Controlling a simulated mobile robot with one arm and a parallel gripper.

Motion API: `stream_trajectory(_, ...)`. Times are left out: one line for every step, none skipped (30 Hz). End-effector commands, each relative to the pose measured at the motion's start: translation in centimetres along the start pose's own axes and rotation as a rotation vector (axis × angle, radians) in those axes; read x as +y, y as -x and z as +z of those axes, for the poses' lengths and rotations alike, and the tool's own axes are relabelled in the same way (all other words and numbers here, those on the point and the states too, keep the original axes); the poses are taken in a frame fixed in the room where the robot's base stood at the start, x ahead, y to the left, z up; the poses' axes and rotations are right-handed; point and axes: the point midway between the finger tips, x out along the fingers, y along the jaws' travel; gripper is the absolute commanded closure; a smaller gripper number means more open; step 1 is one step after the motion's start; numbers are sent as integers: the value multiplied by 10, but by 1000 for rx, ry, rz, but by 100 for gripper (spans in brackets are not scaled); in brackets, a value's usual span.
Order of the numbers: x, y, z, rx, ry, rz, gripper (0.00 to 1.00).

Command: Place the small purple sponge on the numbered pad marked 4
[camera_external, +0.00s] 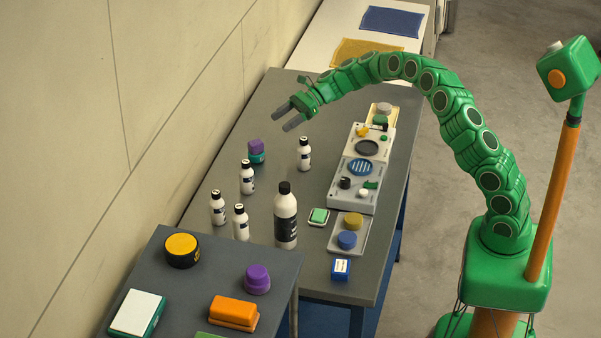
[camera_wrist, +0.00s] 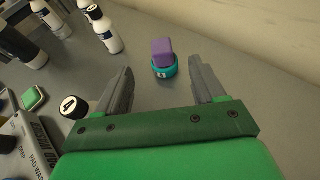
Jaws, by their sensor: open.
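A small purple block-shaped sponge (camera_external: 256,146) sits on a round teal pad (camera_external: 257,158) on the grey table, near the wall. In the wrist view the purple sponge (camera_wrist: 161,46) rests on the teal pad (camera_wrist: 164,68), which bears a pale mark on its side that I cannot read surely. My gripper (camera_external: 283,118) is open and empty, raised above the table beyond the sponge. In the wrist view the sponge appears ahead, between the fingertips of my gripper (camera_wrist: 161,66), and not touched. I cannot make out a pad clearly marked 4.
A small white bottle (camera_external: 304,154) stands right of the sponge; another (camera_external: 247,178) stands nearer the camera. A tall black-and-white bottle (camera_external: 286,216) is further forward. A grey pad-washer unit (camera_external: 338,196) lines the right side. A purple round item (camera_external: 257,279) is on the front table.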

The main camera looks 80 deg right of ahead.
Motion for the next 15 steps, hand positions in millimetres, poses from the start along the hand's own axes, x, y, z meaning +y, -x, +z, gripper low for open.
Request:
stream_trajectory(1, 0, 1, 0, 3, 2, 31)
stream_trajectory(3, -1, 2, 1, 6, 5, 31)
stream_trajectory(6, -3, 6, 2, 16, 12, 31)
stream_trajectory(10, -4, 9, 3, 25, 20, 31)
stream_trajectory(16, -6, 14, 4, 38, 30, 31)
stream_trajectory(24, -9, 21, 6, 59, 46, 31)
stream_trajectory(32, -12, 28, 8, 79, 61, 31)
stream_trajectory(41, -14, 35, 11, 102, 78, 31)
stream_trajectory(54, -18, 44, 16, 134, 101, 31)
stream_trajectory(64, -20, 50, 21, 162, 120, 31)
stream_trajectory(75, -23, 57, 25, 188, 139, 31)
stream_trajectory(90, -25, 67, 30, 225, 164, 31)
stream_trajectory(101, -27, 72, 34, 251, 184, 31)
stream_trajectory(112, -29, 78, 38, 277, 203, 31)
stream_trajectory(126, -31, 85, 44, 313, 228, 31)
